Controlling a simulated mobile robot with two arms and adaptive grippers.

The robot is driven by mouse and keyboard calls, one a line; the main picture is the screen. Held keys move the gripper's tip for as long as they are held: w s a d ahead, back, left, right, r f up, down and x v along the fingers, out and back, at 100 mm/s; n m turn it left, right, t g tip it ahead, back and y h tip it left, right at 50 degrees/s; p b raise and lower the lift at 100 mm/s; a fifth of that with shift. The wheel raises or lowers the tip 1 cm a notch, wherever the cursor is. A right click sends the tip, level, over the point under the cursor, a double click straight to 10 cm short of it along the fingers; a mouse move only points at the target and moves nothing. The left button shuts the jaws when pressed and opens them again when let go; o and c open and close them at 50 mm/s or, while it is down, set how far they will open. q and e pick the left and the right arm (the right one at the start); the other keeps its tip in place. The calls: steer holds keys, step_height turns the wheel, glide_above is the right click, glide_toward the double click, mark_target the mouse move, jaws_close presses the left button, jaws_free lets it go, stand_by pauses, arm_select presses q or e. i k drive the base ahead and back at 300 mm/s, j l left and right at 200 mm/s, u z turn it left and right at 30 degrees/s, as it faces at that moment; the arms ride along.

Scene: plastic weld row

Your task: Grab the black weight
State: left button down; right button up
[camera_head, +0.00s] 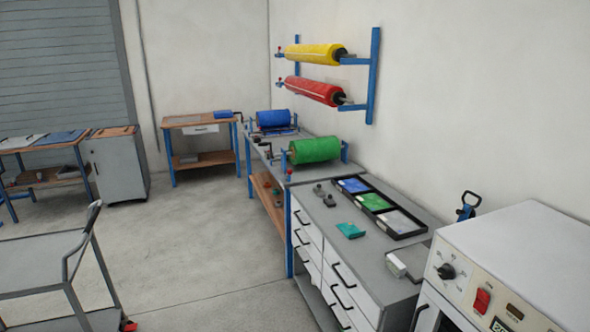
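Two small dark grey, knobbed objects that look like weights stand close together on the grey counter (338,238). One is the farther small weight (318,190), the other is the nearer small weight (329,200). They are too small for me to tell which is the black one. Neither of my grippers shows in the head view, so I see nothing held.
Beside them lie a teal block (350,230) and a black tray (410,237) with blue, green and grey sheets. A green roll (315,149) stands behind. A white machine (520,255) is at front right, a grey cart (40,262) at left. The middle floor (205,235) is clear.

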mark_target(329, 202)
steer(key=i+j+u, duration=0.15)
steer(key=i, duration=0.5)
steer(key=i+j+u, duration=0.2)
steer(key=i, duration=0.45)
steer(key=i+j+u, duration=0.15)
steer(key=i, duration=0.5)
